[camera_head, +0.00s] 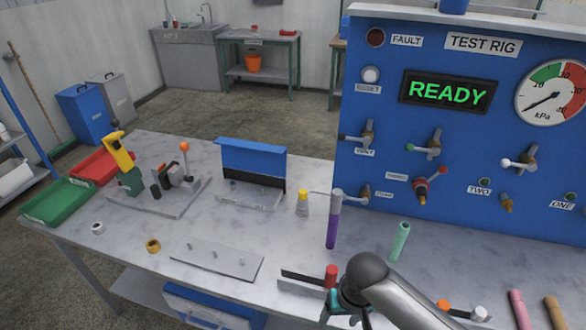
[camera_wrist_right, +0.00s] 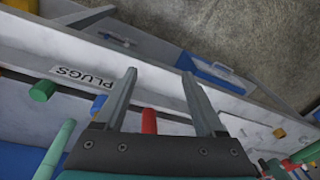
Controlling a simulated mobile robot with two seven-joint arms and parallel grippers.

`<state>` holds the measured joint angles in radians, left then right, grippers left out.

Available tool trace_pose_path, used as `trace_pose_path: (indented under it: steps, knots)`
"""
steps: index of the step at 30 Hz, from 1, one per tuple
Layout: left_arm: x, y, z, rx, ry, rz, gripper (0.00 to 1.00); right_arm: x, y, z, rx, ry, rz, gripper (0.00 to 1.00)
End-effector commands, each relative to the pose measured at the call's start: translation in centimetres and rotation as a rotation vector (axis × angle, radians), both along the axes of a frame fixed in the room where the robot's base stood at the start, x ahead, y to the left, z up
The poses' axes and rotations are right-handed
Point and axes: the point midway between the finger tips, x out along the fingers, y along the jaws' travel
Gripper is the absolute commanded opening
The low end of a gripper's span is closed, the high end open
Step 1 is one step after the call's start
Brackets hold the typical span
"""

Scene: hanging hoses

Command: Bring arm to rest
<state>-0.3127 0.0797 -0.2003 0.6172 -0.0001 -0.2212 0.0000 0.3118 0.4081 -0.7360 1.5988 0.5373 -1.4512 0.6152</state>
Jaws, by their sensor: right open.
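My right arm comes in from the lower right in the head view, with its right gripper (camera_head: 338,305) low over the front edge of the bench (camera_head: 215,228). In the right wrist view the two fingers of this gripper (camera_wrist_right: 158,74) are spread apart with nothing held between their tips. A red plug (camera_head: 331,275) stands just behind the gripper in the head view. It also shows past the finger bases in the right wrist view (camera_wrist_right: 149,121). I cannot tell the exact gap between them. My left gripper is not in view.
A rack marked PLUGS (camera_wrist_right: 70,75) runs close by the fingers. The blue test rig (camera_head: 390,130) reads READY; purple (camera_head: 332,232) and mint (camera_head: 400,241) hose ends hang before it. Green (camera_head: 57,202) and red (camera_head: 98,168) trays lie at left.

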Motion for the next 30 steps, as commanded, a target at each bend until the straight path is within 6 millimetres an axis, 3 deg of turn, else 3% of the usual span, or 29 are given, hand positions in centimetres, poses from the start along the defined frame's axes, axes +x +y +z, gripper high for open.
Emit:
trace_pose_path:
  steps: [1,4,8,11,15,19,24,27,30]
  knots:
    - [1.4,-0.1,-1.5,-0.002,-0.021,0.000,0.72,-0.4,-0.3,-3.7,0.009,-0.001,-0.018,0.71]
    - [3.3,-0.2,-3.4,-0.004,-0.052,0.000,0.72,-1.0,-1.5,-9.7,0.019,-0.028,-0.042,0.71]
    - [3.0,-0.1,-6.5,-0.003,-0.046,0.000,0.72,-4.0,-3.8,-19.0,0.005,-0.060,-0.057,0.71]
    - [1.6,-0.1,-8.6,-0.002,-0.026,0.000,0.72,-7.7,-5.7,-25.4,-0.023,-0.073,-0.045,0.71]
    - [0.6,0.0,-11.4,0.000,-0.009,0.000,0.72,-14.8,-7.7,-33.2,-0.064,-0.069,-0.004,0.71]
    - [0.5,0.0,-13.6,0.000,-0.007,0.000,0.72,-22.2,-8.8,-38.4,-0.091,-0.051,0.053,0.71]
    - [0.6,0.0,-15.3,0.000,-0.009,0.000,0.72,-29.5,-9.0,-41.8,-0.104,-0.032,0.120,0.71]
    - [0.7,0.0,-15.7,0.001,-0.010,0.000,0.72,-31.8,-8.9,-42.5,-0.104,-0.026,0.141,0.71]
    - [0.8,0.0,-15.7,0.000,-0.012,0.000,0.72,-32.6,-8.9,-42.7,-0.105,-0.025,0.151,0.71]
